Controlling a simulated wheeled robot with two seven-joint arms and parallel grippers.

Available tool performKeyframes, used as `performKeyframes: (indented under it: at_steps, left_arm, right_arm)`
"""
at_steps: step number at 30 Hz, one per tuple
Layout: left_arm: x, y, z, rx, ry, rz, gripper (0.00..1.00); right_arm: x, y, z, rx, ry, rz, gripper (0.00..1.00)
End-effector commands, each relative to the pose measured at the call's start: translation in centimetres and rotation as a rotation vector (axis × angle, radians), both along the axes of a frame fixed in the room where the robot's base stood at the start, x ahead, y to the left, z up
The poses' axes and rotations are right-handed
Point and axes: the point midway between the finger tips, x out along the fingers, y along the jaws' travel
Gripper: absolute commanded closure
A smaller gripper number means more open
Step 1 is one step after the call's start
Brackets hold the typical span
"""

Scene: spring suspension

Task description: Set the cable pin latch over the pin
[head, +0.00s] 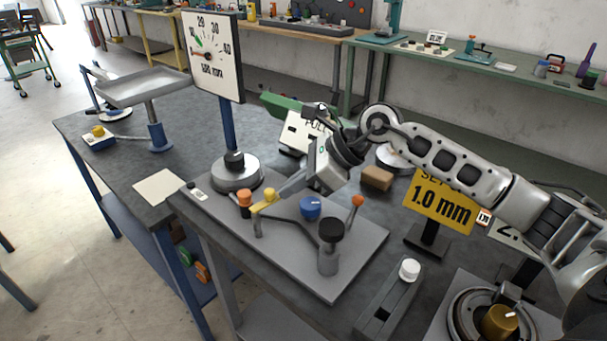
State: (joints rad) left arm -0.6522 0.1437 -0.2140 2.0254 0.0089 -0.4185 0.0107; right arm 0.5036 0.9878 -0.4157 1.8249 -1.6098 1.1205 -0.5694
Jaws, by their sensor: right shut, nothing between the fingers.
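A grey base plate (345,262) on the dark table carries several knobbed parts. A yellow-topped part (264,205), which may be the latch, stands near the plate's left side, close to an orange-topped post (244,198). A dark bar (292,221) runs from near it toward a grey post with a black knob (330,240). My right gripper (280,193) comes in from the right, shut and empty, its fingertips beside the yellow part; I cannot tell whether they touch. Which part is the cable pin is unclear. My left gripper is out of view.
A blue knob (310,207) and a small orange knob (357,201) stand on the plate. A gauge sign (213,58) rises behind on a round base. A brown block (377,178) and a yellow 1.0 mm sign (440,203) are to the right.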

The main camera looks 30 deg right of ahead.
Motion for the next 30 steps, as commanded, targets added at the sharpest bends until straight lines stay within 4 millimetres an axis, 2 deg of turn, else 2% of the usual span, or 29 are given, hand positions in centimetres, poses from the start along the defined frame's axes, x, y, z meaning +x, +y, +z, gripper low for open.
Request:
performKeyframes:
  at_steps: [4,30]
  left_arm:
    - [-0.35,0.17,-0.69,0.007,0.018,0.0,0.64]
    - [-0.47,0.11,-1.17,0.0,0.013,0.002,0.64]
  right_arm:
    - [0.0,0.26,-0.06,0.0,0.002,-0.003,1.0]
    - [0.7,0.13,-0.13,0.0,-0.001,0.089,1.0]
